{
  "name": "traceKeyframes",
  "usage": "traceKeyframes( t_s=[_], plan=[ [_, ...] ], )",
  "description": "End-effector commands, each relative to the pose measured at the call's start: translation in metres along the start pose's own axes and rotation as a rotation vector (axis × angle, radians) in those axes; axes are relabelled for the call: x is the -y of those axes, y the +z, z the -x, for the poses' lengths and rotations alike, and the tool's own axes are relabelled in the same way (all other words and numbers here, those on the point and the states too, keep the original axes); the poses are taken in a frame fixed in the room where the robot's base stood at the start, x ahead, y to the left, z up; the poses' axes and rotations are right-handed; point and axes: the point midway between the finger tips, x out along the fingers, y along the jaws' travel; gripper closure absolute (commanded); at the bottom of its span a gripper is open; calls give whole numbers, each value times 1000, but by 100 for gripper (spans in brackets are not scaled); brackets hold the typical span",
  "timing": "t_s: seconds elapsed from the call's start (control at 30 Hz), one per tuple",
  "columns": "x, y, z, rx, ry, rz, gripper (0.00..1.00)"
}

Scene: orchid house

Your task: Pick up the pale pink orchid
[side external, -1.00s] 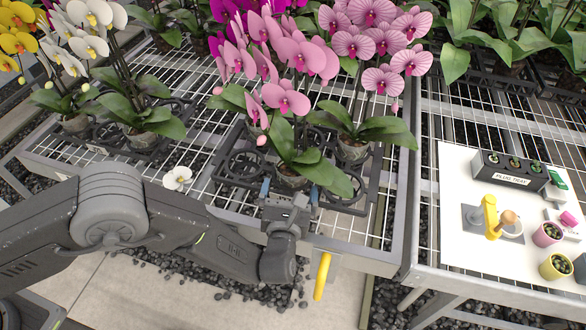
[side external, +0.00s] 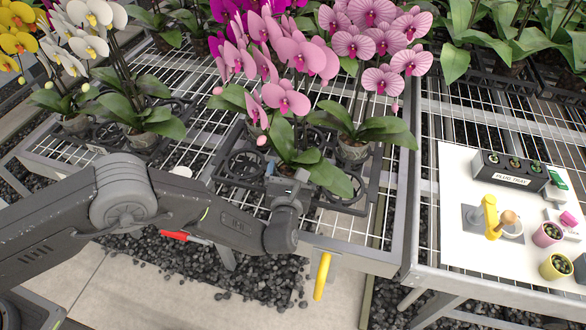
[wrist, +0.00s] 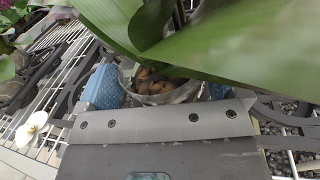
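The pale pink orchid (side external: 285,98) stands in the black rack at the front of the middle bench, its blooms high above broad green leaves. Its clear pot (wrist: 165,92) shows bark in the wrist view, below the large leaves. My gripper (side external: 286,172) is low at the bench's front edge, against the near side of this plant. In the wrist view the blue-padded fingers of my gripper (wrist: 160,90) stand open on either side of the pot, close to its wall. Whether the pads touch it is hard to tell. In the side view my gripper and the leaves hide most of the pot.
A striped pink orchid (side external: 382,82) stands close behind on the right; white orchids (side external: 92,45) stand left. A loose white bloom (wrist: 31,128) lies on the mesh. A potting table (side external: 455,165) is at the right. A yellow handle (side external: 321,277) hangs at the front edge.

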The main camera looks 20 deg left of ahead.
Motion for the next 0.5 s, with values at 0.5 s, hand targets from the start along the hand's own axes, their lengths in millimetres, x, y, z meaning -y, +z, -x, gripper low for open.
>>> traceKeyframes(
  t_s=[0.5],
  plan=[
    [0,2,0,4,1,2,52]
  ],
)
